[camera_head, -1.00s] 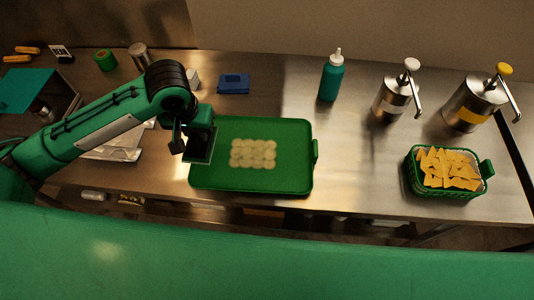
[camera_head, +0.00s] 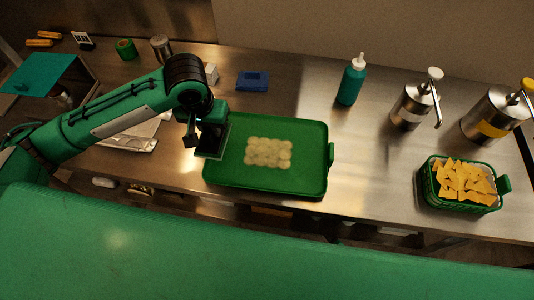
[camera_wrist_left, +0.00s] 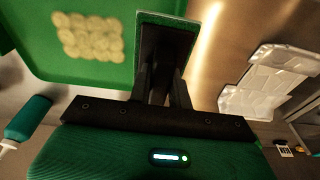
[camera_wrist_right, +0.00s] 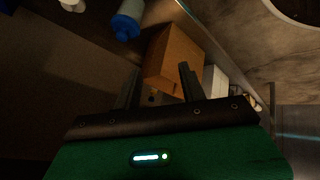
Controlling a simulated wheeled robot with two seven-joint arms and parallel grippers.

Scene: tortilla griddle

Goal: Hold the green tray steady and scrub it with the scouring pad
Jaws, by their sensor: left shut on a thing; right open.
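The green tray (camera_head: 315,180) lies flat on the steel counter, with a patch of pale round spots (camera_head: 268,152) on it.
A basket of chips (camera_head: 463,186), a teal bottle (camera_head: 351,84) and two pump dispensers (camera_head: 410,107) stand to the right. Crumpled foil-like wrap (camera_wrist_left: 265,80) lies left of the tray. A brown box (camera_wrist_right: 174,60) is in front of my right gripper. Counter between tray and basket is clear.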

